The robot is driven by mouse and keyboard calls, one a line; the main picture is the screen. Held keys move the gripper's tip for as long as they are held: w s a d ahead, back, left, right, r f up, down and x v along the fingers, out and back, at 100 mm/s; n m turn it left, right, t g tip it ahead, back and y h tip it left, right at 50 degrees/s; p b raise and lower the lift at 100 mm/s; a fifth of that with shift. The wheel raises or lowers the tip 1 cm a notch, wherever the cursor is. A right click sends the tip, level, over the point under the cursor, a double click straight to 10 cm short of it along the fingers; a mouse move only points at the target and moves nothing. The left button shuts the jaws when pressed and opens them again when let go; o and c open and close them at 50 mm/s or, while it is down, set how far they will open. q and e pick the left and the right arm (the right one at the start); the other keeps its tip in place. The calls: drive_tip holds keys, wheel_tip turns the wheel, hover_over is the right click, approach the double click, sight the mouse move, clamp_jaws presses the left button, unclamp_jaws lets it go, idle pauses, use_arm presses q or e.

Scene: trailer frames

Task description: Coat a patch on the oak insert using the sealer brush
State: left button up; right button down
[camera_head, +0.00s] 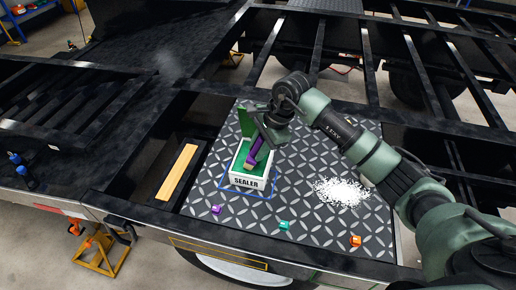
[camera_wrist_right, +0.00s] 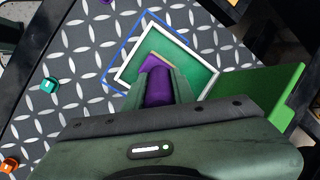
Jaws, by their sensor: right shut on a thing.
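My right gripper (camera_head: 262,136) is shut on the purple handle of the sealer brush (camera_head: 254,152). The brush is tilted, with its pale lower end inside the white sealer box (camera_head: 246,181). The box has a green inside and a raised green lid (camera_head: 247,120). In the right wrist view the purple handle (camera_wrist_right: 158,88) sits between the fingers, over the green inside of the box (camera_wrist_right: 192,72). The bristle tips are hard to make out. The oak insert (camera_head: 178,172) is a light wooden strip in a dark recess left of the box. My left gripper is not in view.
The box stands within a blue outline on a diamond-plate panel (camera_head: 312,150). A white granular pile (camera_head: 340,192) lies to the right. Small purple (camera_head: 216,209), teal (camera_head: 284,225) and orange (camera_head: 355,241) pieces sit near the front edge. Dark frame beams surround the panel.

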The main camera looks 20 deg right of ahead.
drive_tip(key=shift+f, duration=0.1)
idle(1.2)
drive_tip(key=shift+r+p, duration=1.1)
drive_tip(key=shift+r, duration=2.45)
drive_tip(key=shift+s, duration=0.1)
